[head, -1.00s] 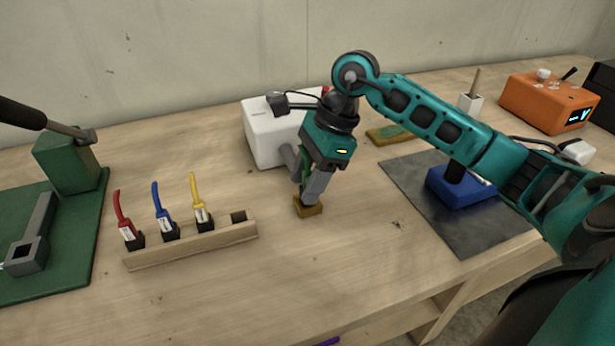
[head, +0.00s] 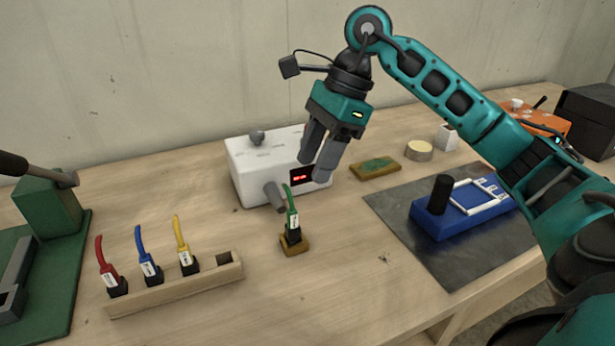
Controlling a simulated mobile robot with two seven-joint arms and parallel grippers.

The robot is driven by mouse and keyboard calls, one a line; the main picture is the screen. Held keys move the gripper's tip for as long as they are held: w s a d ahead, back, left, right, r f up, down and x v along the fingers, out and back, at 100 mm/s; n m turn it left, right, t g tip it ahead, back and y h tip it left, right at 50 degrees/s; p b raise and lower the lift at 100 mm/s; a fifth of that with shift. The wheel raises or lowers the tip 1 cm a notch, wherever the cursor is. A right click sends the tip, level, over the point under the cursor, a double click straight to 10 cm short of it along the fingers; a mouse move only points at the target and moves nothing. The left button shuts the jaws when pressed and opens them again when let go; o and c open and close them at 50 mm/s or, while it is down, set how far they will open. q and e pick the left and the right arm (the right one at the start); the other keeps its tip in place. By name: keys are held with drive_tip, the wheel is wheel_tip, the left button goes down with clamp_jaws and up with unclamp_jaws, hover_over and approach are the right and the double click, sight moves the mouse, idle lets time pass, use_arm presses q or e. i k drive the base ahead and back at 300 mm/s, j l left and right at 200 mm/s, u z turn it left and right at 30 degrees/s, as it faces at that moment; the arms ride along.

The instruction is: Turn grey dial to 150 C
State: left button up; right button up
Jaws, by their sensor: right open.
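A white box (head: 245,172) stands at the back middle. A rounded grey knob (head: 257,138), which looks like the grey dial, sits on its top; its marks are too small to read. A red-lit display (head: 302,178) shows on its front, its digits unreadable. A grey cylinder (head: 274,195) sticks out of the front. My right gripper (head: 315,171) is open and empty, fingers pointing down, right of the knob and in front of the box's right end. It partly hides that end. My left gripper is not in view.
A green-cabled plug (head: 292,222) stands upright in a small brown block (head: 294,246). A wooden rack (head: 170,285) holds red, blue and yellow plugs. A blue fixture (head: 462,214) lies on a dark mat (head: 400,212). An orange device (head: 530,120) stands at the back right.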

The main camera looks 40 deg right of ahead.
sight(258, 136)
drive_tip(key=k, duration=1)
